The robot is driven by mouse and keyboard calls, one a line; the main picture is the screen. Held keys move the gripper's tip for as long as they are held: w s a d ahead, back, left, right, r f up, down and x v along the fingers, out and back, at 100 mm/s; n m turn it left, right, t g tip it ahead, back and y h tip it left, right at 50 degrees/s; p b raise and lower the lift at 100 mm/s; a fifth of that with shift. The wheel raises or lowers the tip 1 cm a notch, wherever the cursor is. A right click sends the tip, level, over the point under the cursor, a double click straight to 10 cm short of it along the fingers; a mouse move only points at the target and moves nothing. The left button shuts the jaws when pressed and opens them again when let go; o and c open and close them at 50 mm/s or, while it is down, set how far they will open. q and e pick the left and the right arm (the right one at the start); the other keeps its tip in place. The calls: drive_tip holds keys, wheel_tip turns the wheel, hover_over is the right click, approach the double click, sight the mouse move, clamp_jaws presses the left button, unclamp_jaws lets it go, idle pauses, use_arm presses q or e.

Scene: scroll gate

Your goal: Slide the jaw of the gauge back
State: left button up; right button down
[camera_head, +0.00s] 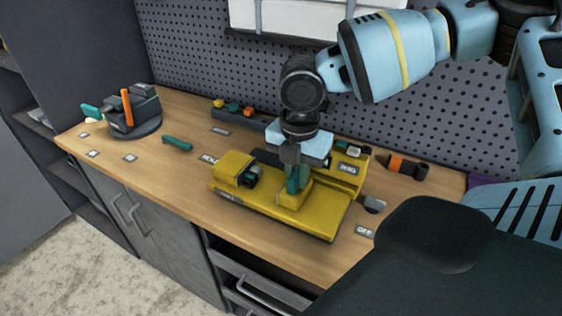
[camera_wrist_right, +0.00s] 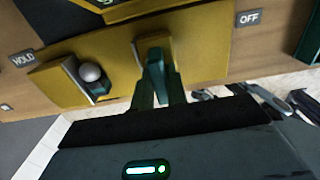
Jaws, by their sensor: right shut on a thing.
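The yellow gauge (camera_head: 285,214) lies on the wooden bench, with a fixed yellow block (camera_head: 232,167) at its left end. A dark part with a pale ball (camera_wrist_right: 90,72) sits beside that block, seen in the right wrist view. The sliding jaw (camera_head: 294,190) is a yellow block on the gauge bed, to the right of the ball and apart from it. My right gripper (camera_head: 296,180) reaches down from above and is shut on the jaw; its green fingers (camera_wrist_right: 156,80) also show in the right wrist view, partly hiding what they grip. My left gripper is not in view.
A HOLD label (camera_wrist_right: 23,59) and an OFF label (camera_wrist_right: 249,18) lie on the bench at either side of the gauge. A dark vise (camera_head: 130,110) with an orange handle stands at the left. A tool rack (camera_head: 240,117) is at the back. The pegboard wall rises behind.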

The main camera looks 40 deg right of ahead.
drive_tip(key=shift+s+d+r, duration=0.1)
drive_tip(key=shift+s+d, duration=0.05)
drive_tip(key=shift+s, duration=0.15)
drive_tip(key=c, duration=1.4)
unclamp_jaws()
drive_tip(key=shift+s, duration=0.2)
drive_tip(key=shift+w, duration=0.1)
drive_tip(key=shift+r, duration=0.15)
wheel_tip(320, 180, up, 7)
drive_tip(key=shift+r, duration=0.2)
drive_tip(key=shift+f, duration=0.1)
